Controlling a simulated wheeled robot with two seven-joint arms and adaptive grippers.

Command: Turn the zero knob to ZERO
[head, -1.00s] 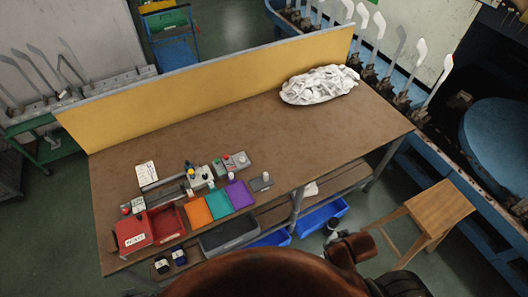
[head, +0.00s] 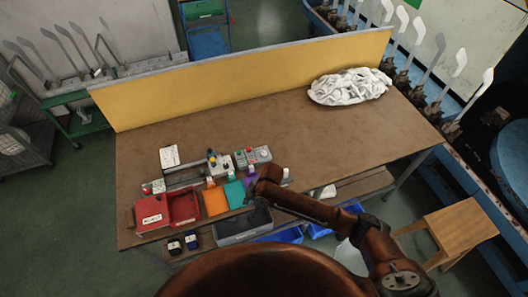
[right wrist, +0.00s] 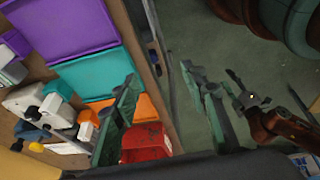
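A small grey instrument (head: 222,168) with dark knobs and a blue and a yellow part stands on the bench, joined to a rail; its knobs also show in the right wrist view (right wrist: 45,108). I cannot tell which is the zero knob or where it points. My right gripper (head: 254,192) is over the front of the bench by the purple tray. In the right wrist view my right gripper (right wrist: 165,110) is open and empty, its green fingers apart and clear of the instrument. My left gripper (right wrist: 252,88) shows small in the right wrist view, its fingers apart and empty.
A control box (head: 253,156) with red and green buttons sits beside the instrument. Orange (head: 215,202) and teal (head: 235,194) trays and a red bin (head: 184,207) line the front. A white heap (head: 350,86) lies at the back right. The bench middle is clear.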

